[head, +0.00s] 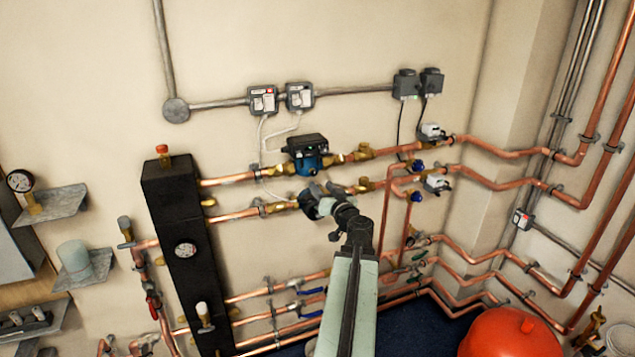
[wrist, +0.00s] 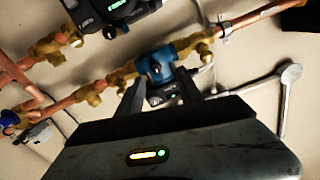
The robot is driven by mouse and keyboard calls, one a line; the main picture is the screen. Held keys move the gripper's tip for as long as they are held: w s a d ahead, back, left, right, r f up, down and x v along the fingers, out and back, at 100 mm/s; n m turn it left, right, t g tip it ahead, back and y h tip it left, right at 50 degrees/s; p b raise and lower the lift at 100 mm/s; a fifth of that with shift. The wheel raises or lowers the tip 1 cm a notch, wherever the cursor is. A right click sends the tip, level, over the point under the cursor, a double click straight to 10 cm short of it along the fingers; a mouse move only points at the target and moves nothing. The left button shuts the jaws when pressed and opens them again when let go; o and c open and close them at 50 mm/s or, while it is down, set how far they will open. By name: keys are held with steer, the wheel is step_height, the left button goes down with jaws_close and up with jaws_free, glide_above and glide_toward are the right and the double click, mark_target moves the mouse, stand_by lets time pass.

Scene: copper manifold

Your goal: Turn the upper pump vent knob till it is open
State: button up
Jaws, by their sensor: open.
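The upper pump (head: 310,162) has a blue body and a black box on top, in a copper pipe run on the wall. The wrist view seems turned over; there I take the blue pump (wrist: 158,66) between my finger ends to be this upper pump. My gripper (wrist: 162,82) is open with nothing visibly held between the fingers, close in front of the pump; contact cannot be told. In the head view my gripper (head: 325,192) overlaps the lower pump (head: 310,204) and partly hides it.
Brass fittings (head: 365,151) and copper pipes flank the pumps. White actuators (head: 433,131) with blue-handled valves stand to the right. A black manifold column (head: 175,245) is at left. Grey switch boxes (head: 263,100) sit above. A red vessel (head: 510,335) is low right.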

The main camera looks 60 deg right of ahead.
mark_target(314, 174)
steer(key=x, duration=0.7)
steer(key=shift+d, duration=0.6)
jaws_close()
